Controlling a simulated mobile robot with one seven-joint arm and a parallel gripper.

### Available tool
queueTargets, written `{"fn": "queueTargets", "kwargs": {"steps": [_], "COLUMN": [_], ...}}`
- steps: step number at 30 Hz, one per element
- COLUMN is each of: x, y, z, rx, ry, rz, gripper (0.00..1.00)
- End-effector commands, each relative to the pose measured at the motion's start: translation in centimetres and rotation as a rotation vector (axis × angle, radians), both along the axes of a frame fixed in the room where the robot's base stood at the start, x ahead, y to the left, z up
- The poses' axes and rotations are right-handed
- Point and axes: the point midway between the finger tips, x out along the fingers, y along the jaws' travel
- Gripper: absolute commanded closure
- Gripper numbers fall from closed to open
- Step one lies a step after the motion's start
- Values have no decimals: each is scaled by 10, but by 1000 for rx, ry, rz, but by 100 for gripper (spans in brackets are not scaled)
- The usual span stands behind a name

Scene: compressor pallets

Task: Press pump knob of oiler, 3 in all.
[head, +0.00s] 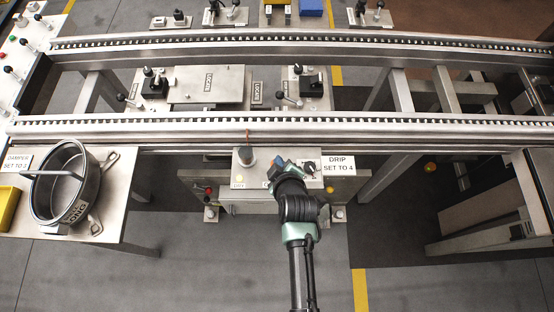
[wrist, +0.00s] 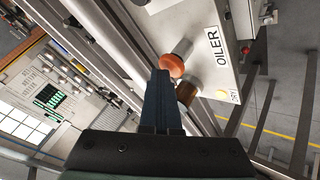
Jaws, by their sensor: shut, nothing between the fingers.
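The oiler (head: 240,190) is a metal box below the near rail, in the middle of the head view. Its face with the OILER label (wrist: 213,48) shows in the wrist view. The pump knob (wrist: 172,65) is a rounded orange-red cap on a metal stem. A brown cylinder (wrist: 187,93) stands beside it. My gripper (head: 278,164) is over the oiler's top, its fingers closed together with nothing between them. In the wrist view the fingertips (wrist: 161,73) are right by the knob; I cannot tell whether they touch it. My gripper hides part of the oiler in the head view.
A dial by the DRIP SET TO 4 sign (head: 338,166) is close to my gripper's right. The near rail (head: 150,126) runs just behind the oiler. Open floor lies in front.

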Motion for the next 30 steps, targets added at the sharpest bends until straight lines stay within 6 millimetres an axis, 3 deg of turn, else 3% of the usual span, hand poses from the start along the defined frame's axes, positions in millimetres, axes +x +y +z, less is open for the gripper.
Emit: {"fn": "queueTargets", "kwargs": {"steps": [11,24,30], "x": [-1,-1,-1], "y": [-1,-1,-1], "z": [-1,23,24], "rx": [-1,-2,-1], "ry": [5,5,3], "rz": [-1,0,1], "gripper": [100,100,100]}}
